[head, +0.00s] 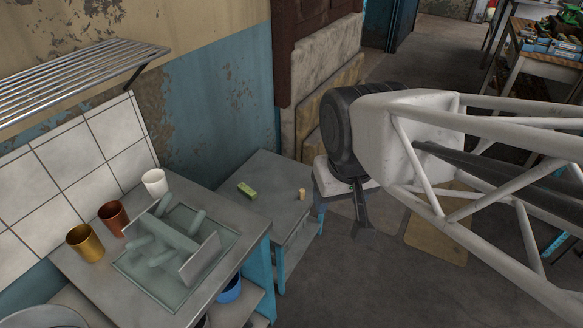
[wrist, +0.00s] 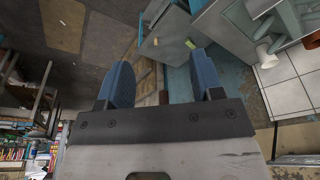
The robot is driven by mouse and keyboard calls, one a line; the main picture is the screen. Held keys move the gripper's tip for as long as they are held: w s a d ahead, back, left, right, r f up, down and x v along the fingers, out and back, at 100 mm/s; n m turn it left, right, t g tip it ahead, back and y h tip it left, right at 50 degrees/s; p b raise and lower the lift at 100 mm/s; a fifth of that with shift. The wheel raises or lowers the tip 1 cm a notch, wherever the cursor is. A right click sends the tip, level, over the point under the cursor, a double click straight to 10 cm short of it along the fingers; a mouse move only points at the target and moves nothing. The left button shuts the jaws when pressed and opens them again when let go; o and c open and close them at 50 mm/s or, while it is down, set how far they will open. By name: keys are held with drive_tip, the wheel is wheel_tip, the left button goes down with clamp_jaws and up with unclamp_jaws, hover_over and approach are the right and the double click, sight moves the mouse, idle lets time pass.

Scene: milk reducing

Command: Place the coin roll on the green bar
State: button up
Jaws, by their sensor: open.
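The coin roll (head: 301,194), a small tan cylinder, stands near the right edge of the small grey table. The green bar (head: 247,190), a short block, lies on the same table to its left, with clear table between them. In the wrist view the coin roll (wrist: 156,42) and the green bar (wrist: 190,44) show small and far off, beyond the fingers. My gripper (head: 361,208) is to the right of the table in the head view, apart from both objects. In the wrist view its blue-padded fingers (wrist: 161,68) are spread with nothing between them.
The grey tabletop (head: 270,217) is otherwise clear. At the left, a higher worktop holds a greenish rack (head: 165,245), a white cup (head: 155,183), a red-brown cup (head: 113,219) and a gold cup (head: 85,243). A metal shelf (head: 75,80) juts from the wall above.

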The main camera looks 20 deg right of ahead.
drive_tip(key=w+n, duration=0.2)
drive_tip(key=w, duration=0.8)
drive_tip(key=n+g, duration=0.3)
drive_tip(key=n, duration=0.9)
hover_over(303, 190)
wheel_tip(303, 190, down, 52)
drive_tip(key=shift+s, duration=0.1)
drive_tip(key=shift+f, duration=0.45)
